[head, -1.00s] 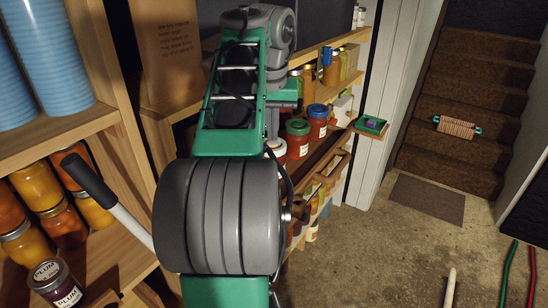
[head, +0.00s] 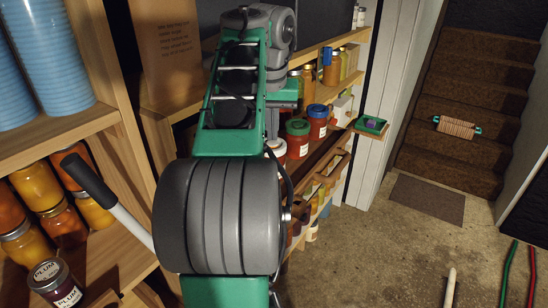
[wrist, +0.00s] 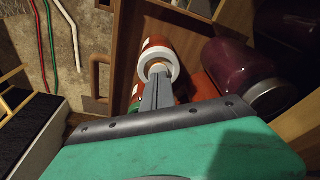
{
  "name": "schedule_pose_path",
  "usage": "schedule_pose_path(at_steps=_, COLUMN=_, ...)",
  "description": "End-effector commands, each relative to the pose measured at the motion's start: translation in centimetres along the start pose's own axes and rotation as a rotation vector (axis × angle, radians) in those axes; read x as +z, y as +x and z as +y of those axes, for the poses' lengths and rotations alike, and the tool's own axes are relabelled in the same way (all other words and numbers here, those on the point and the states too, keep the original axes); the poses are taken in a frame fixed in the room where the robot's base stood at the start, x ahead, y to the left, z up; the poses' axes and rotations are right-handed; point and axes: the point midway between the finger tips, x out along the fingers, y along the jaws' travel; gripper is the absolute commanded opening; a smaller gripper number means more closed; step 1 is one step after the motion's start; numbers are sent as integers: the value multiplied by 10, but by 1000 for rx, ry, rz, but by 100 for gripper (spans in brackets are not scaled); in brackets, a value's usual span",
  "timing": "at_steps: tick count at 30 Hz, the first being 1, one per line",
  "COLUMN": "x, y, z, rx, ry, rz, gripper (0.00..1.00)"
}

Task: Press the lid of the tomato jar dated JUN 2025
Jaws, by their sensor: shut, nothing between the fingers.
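A jar with a white lid and red contents (wrist: 160,45) stands on the shelf, and its lid also shows in the head view (head: 276,146). My gripper (wrist: 157,78) is shut and empty, its fingertips over that white lid; I cannot tell whether they touch it. Beside it stand a red jar with a green lid (head: 298,138) and one with a blue lid (head: 318,121). No date on these jars is readable, so I cannot tell which is JUN 2025.
A dark purple jar (wrist: 238,65) lies close to the gripper in the wrist view. Jars of orange and yellow fruit and a PLUM jar (head: 55,284) fill the left shelf. A green box (head: 370,126) sits at the shelf end. The concrete floor (head: 400,240) is mostly open.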

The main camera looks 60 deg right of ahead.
Motion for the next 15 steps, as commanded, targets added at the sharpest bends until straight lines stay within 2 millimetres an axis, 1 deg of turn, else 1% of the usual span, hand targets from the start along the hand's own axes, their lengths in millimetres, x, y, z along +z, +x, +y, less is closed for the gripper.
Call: schedule_pose_path(at_steps=15, x=2, y=10, z=0, rx=0, ry=0, rz=0, gripper=0)
